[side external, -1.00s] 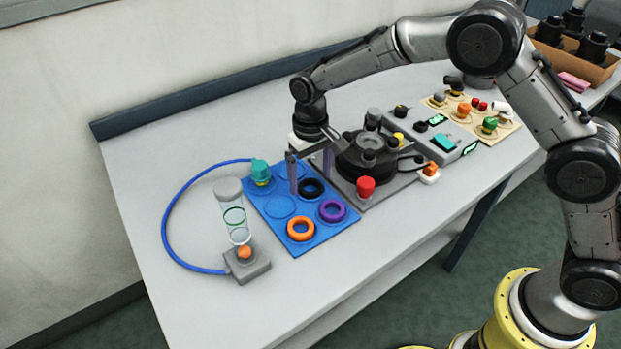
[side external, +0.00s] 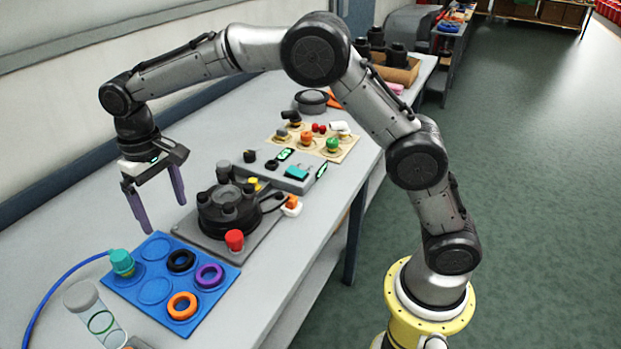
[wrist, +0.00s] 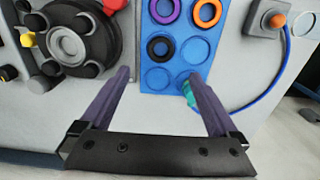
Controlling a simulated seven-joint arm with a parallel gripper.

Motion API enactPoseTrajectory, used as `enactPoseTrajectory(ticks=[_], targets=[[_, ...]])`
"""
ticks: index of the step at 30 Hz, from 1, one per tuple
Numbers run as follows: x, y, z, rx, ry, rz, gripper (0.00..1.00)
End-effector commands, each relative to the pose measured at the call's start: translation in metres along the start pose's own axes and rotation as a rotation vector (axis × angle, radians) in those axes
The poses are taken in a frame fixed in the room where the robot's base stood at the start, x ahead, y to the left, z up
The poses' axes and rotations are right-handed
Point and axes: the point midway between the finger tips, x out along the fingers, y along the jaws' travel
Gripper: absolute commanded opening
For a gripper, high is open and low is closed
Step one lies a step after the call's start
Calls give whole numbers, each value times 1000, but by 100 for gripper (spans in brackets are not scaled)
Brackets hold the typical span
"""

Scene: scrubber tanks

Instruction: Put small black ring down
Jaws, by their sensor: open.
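The small black ring (side external: 181,261) lies flat in a round recess of the blue tray (side external: 133,292), beside the purple ring (side external: 209,275). In the wrist view the black ring (wrist: 160,48) also sits in its recess, apart from my fingers. My gripper (side external: 162,212) is open and empty, raised above the table behind the tray. Its two purple fingers (wrist: 158,75) are spread wide in the wrist view. An orange ring (side external: 182,306) lies at the tray's front. Several recesses are empty.
A teal fitting (side external: 122,262) with a blue hose stands at the tray's back left corner. A clear cylinder (side external: 100,318) stands left of the tray. A black round housing (side external: 229,210) with a red knob (side external: 234,240) stands to the right.

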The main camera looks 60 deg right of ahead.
Motion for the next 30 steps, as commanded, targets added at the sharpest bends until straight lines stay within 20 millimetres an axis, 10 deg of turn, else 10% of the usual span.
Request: enactPoseTrajectory(ticks=[5,15,24,30], targets=[[-42,29,28,5,62,-17,96],[-111,106,151,5,249,-39,96],[-101,147,267,4,411,-20,96],[-79,156,309,1,475,-3,96]])
